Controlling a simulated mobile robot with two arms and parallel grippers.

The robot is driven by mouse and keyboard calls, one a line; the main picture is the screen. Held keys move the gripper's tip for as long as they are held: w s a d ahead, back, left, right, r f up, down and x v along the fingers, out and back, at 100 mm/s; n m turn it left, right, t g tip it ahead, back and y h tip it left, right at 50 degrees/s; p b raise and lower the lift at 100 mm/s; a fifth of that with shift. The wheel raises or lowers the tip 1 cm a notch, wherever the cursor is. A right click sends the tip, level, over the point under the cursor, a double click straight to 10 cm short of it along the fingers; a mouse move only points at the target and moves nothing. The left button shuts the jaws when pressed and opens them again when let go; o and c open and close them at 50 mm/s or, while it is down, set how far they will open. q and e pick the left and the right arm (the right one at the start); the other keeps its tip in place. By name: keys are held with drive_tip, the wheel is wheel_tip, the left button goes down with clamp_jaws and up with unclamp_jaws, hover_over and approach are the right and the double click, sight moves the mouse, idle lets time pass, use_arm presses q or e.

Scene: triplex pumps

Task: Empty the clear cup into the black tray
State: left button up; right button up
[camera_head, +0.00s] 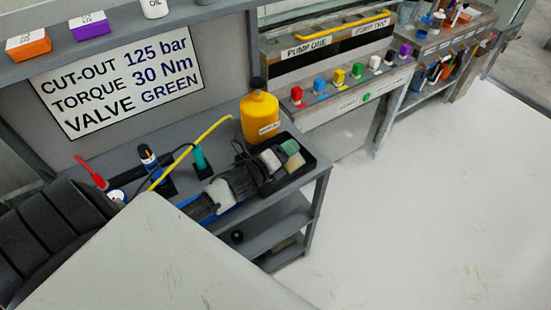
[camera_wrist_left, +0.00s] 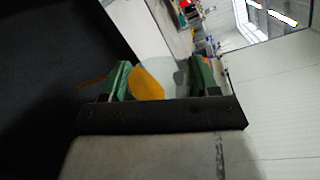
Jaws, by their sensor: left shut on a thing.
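My left gripper (camera_wrist_left: 166,80) has green fingertips and is shut on the clear cup (camera_wrist_left: 170,70), which looks pale and see-through between the fingers. A yellow-orange patch (camera_wrist_left: 147,84) shows at the cup, beside the left finger; I cannot tell if it is in the cup or behind it. In the head view, the black tray (camera_head: 306,174) sits at the right end of the grey bench, with white, green and beige shapes at it. A dark and pale shape at its left may be part of my gripper. The cup's tilt is unclear. My right gripper is out of view.
A yellow bottle (camera_head: 260,116) stands behind the tray. A yellow hose (camera_head: 190,152), a teal-handled tool (camera_head: 199,158) and a red-handled tool (camera_head: 90,172) are on the bench. A sign board (camera_head: 115,78) stands behind. The pale floor at the right is clear.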

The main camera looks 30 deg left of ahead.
use_arm(q)
drive_tip(key=shift+a+f+n, duration=0.1)
drive_tip(key=shift+f+n, duration=0.3)
drive_tip(key=shift+n, duration=0.2)
idle(0.3)
drive_tip(key=shift+w+a+r+n+h, duration=0.1)
drive_tip(key=shift+w+a+n+h, duration=0.05)
drive_tip(key=shift+a+n, duration=0.25)
drive_tip(key=shift+w+a+n+h, duration=0.1)
drive_tip(key=shift+a+n+h, duration=0.05)
drive_tip(key=shift+a+n, duration=0.2)
idle(0.7)
drive_tip(key=shift+a+r+n+p, duration=0.1)
drive_tip(key=shift+a+n+p, duration=0.2)
drive_tip(key=shift+n+p, duration=0.5)
idle(0.8)
